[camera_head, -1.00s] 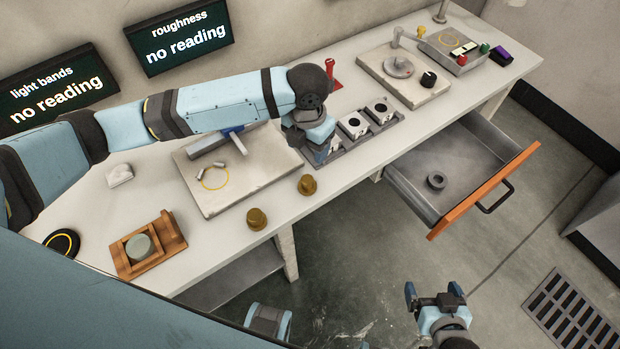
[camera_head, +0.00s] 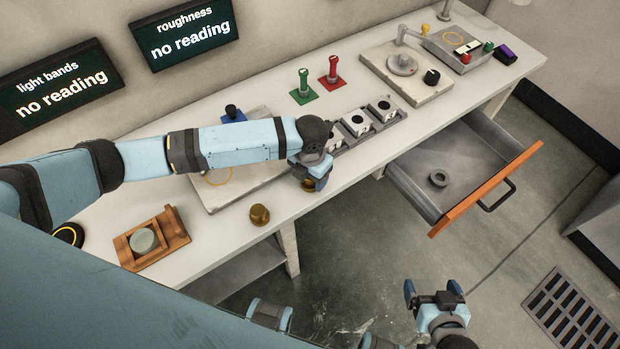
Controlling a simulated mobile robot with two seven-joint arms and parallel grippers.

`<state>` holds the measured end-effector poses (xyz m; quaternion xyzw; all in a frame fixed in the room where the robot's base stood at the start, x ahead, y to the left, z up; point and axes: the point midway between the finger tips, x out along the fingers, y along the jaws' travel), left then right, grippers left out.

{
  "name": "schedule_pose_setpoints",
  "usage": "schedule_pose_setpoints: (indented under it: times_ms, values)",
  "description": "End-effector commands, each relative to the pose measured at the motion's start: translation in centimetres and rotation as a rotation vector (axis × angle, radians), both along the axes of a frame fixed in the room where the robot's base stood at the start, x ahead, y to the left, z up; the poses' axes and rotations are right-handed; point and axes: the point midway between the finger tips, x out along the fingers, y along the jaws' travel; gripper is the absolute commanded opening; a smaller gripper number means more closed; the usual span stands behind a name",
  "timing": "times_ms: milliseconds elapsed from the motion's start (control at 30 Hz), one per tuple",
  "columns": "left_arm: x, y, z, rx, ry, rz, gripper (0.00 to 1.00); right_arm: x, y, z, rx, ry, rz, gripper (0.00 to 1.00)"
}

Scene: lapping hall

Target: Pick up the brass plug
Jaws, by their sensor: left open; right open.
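Two small brass-coloured pieces stand near the front edge of the bench. One brass piece (camera_head: 259,215) is in plain view. The other brass piece (camera_head: 307,188) is mostly hidden beneath my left gripper (camera_head: 314,182), with only a bit of it showing. The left gripper is open and points down right over it. I cannot tell whether the fingers touch it, or which piece is the plug. My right gripper (camera_head: 434,290) is open and empty, over the floor in front of the bench.
A wooden holder (camera_head: 178,228) with a round grey-green piece stands at the left. A tray of white blocks (camera_head: 357,122) and green (camera_head: 303,88) and red (camera_head: 332,75) handled tools stand behind my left gripper.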

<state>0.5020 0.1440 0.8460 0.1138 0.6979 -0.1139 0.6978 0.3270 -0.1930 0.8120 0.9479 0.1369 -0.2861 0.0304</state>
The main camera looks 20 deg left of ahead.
Motion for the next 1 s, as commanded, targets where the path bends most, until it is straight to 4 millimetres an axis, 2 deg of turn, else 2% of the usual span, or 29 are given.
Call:
schedule_pose_setpoints:
  times_ms: [233, 267, 500, 533, 833, 1000]
  values:
    - [0.0, 0.0, -0.6, 0.001, 0.000, 0.000, 0.63, 0.1, -0.1, 0.1, -0.001, -0.001, -0.002, 0.94]
    - [0.0, 0.0, -0.6, 0.001, 0.000, 0.000, 0.58, 0.1, -0.1, 0.1, -0.001, -0.001, -0.002, 0.94]
    - [0.0, 0.0, -0.6, 0.001, 0.000, 0.000, 0.03, 0.1, -0.1, 0.1, -0.001, -0.002, -0.002, 0.94]
    - [0.0, 0.0, -0.6, 0.001, 0.000, 0.000, 0.00, 0.1, -0.1, 0.1, -0.001, -0.002, -0.002, 0.94]
    - [0.1, 0.0, -0.2, -0.001, -0.002, 0.000, 0.00, 0.1, -0.1, 0.1, -0.001, -0.002, -0.001, 0.94]
    - [0.1, 0.0, 1.2, -0.002, -0.005, 0.000, 0.00, 0.1, -0.1, 0.1, -0.001, -0.002, -0.001, 0.94]
